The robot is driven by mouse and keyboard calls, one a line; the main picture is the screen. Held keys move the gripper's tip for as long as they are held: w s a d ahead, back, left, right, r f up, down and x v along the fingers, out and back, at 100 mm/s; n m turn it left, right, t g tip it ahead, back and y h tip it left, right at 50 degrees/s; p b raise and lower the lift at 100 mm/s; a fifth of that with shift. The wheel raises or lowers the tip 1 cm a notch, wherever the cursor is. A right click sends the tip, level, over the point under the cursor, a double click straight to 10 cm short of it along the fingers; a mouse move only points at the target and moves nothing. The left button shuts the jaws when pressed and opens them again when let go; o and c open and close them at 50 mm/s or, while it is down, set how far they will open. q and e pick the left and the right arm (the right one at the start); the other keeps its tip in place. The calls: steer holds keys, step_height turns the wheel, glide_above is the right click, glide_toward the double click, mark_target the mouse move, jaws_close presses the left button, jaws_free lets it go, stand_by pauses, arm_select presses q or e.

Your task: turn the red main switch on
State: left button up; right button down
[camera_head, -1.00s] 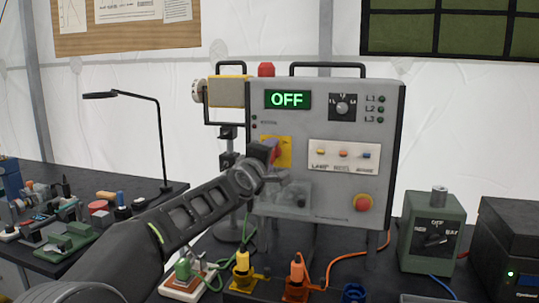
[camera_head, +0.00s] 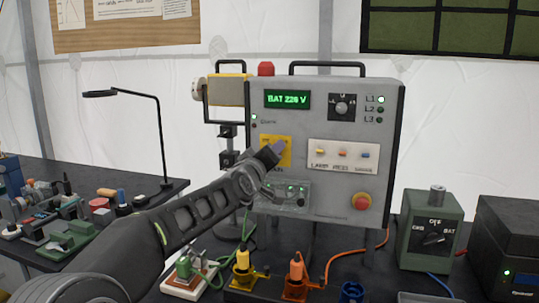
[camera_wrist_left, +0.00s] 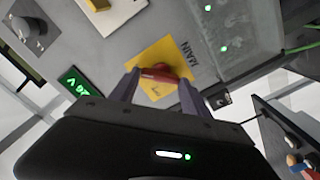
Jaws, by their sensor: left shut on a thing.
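The red main switch (camera_wrist_left: 158,75) sits on a yellow plate marked MAIN, seen in the left wrist view. My left gripper (camera_wrist_left: 157,88) is shut on the switch handle, one finger on each side. In the head view the gripper (camera_head: 272,155) covers the switch, and part of the yellow plate (camera_head: 285,144) shows behind it. My right gripper is not in view.
A green selector box (camera_head: 434,232) stands to the right. Yellow and orange plugs (camera_head: 296,268) with cables are in front. A desk lamp (camera_head: 158,130) stands at left.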

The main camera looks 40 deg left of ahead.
arm_select(q)
steer(key=shift+f, duration=0.15)
steer(key=o, duration=1.4)
steer(key=shift+b+v, duration=0.5)
steer(key=shift+v, duration=3.4)
